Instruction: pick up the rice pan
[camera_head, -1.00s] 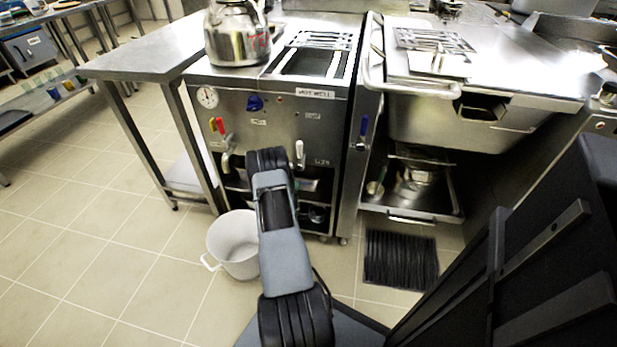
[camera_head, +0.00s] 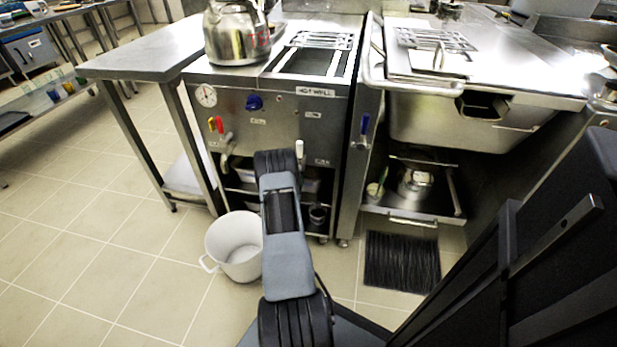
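No pan is clearly marked as the rice pan. A metal pan-like vessel (camera_head: 416,183) sits in the low open compartment on the right, partly in shadow, and I cannot tell if it is the rice pan. My arm reaches up the middle of the picture towards the front of the hot well unit. My gripper is not visible, hidden beyond the arm's far end. I cannot see whether it holds anything.
A white bucket (camera_head: 234,246) stands on the floor left of my arm. A steel kettle (camera_head: 236,38) stands on the hot well unit (camera_head: 290,125). A black floor mat (camera_head: 402,262) lies at right. The tiled floor at left is clear.

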